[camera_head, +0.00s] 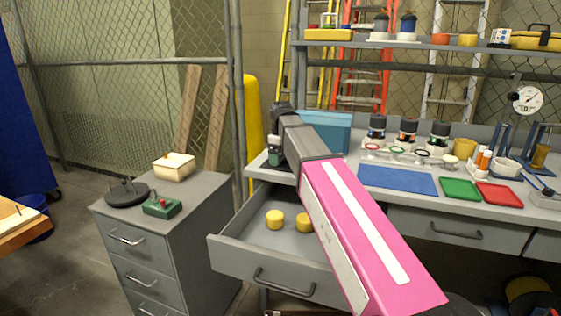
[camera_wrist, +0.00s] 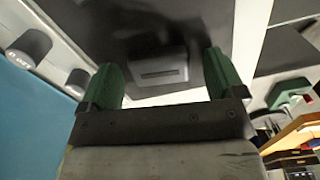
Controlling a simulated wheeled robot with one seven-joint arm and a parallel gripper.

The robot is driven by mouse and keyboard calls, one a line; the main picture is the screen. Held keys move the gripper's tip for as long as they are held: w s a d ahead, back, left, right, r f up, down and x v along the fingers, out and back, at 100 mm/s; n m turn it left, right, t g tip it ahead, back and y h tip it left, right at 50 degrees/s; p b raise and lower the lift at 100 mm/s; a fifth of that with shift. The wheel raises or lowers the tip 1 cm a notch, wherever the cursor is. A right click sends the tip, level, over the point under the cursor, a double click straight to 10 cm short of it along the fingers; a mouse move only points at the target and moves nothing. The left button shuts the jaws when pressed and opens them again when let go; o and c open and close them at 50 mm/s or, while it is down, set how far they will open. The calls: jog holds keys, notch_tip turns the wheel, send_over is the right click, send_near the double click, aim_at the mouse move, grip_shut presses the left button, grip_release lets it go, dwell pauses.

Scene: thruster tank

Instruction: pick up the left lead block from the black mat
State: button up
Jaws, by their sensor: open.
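My gripper (camera_wrist: 162,62) is open, its two green fingers apart with nothing between their pads. In the wrist view a grey block (camera_wrist: 161,76) with a dark slot lies on a black mat (camera_wrist: 115,30), in line with the gap between the fingers. Only this one block shows, so I cannot tell from it alone which is the left one. In the head view my gripper (camera_head: 275,152) is a small dark and green shape at the bench's left end; my pink arm covers much of that area. The block is hidden there.
A blue bin (camera_head: 325,131) stands close to my gripper on the bench. Below, an open drawer (camera_head: 235,254) holds two yellow cylinders (camera_head: 275,219). A grey cabinet (camera_head: 205,210) stands left. A blue mat (camera_head: 397,179) and jars occupy the bench to the right.

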jog(key=c, duration=1.2)
jog(key=shift+r, duration=0.1)
jog(key=shift+c, duration=0.2)
